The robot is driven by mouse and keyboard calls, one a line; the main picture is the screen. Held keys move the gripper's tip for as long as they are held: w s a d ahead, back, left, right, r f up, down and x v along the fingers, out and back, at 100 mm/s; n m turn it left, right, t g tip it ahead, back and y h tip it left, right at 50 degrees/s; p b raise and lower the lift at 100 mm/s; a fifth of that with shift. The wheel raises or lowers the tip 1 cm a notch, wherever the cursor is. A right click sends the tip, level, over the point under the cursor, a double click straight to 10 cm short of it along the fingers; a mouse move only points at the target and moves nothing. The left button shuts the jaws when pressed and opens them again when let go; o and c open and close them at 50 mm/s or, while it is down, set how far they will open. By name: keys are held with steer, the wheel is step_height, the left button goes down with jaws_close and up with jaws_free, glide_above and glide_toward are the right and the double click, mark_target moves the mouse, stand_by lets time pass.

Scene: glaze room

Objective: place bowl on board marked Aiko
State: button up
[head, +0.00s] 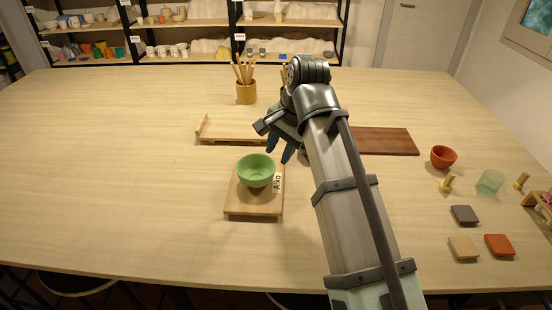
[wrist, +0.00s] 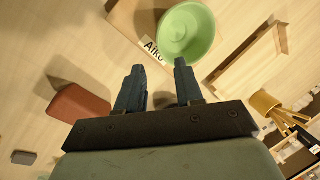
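A green bowl (head: 255,171) sits upright on the back part of a small wooden board (head: 252,206). The board bears a label reading "Aiko" (head: 277,183) at its right side. In the wrist view the bowl (wrist: 186,32) is beyond the fingertips, with the label (wrist: 153,50) beside it and part of the board (wrist: 124,22) showing. My gripper (head: 280,150) is behind and right of the bowl, above it. Its two fingers (wrist: 157,68) are apart with nothing between them. The bowl looks clear of the fingers.
A shallow wooden tray (head: 230,141) lies behind the board, with a tool pot (head: 246,93) farther back. A dark red-brown board (head: 388,141) is right of my arm. A terracotta bowl (head: 443,157), a glass (head: 490,182) and small tiles (head: 465,215) stand farther right. The table's left side is clear.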

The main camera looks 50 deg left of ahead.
steer(key=shift+v, duration=0.8)
steer(key=shift+o, duration=0.4)
